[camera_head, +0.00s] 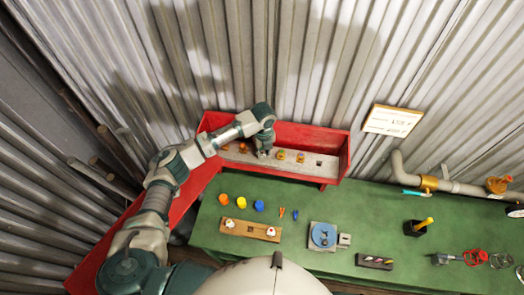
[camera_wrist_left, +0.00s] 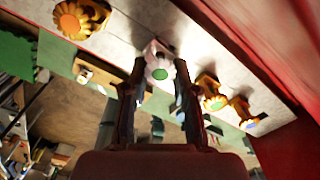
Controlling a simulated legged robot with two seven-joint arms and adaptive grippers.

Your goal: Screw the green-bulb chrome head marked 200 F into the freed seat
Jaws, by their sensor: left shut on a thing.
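In the left wrist view a pale chrome head with a green bulb (camera_wrist_left: 160,72) sits between the two fingers of my left gripper (camera_wrist_left: 157,85), which is shut on it. In the head view my left gripper (camera_head: 264,153) points down at the pale seat strip (camera_head: 270,158) inside the red trough, between brass heads on either side. The head it holds is hidden there by the fingers. Brass heads (camera_head: 281,155) (camera_head: 300,157) stand to its right. I cannot read the 200 F mark or tell whether the head touches its seat. My right gripper is not in view.
The red trough wall (camera_head: 310,133) rises close behind my gripper. On the green table (camera_head: 300,266) are a wooden block (camera_head: 250,231) with two pale heads, coloured caps (camera_head: 243,202), a blue round fixture (camera_head: 322,235) and a dark tray (camera_head: 374,262). Pipework (camera_head: 450,186) runs at right.

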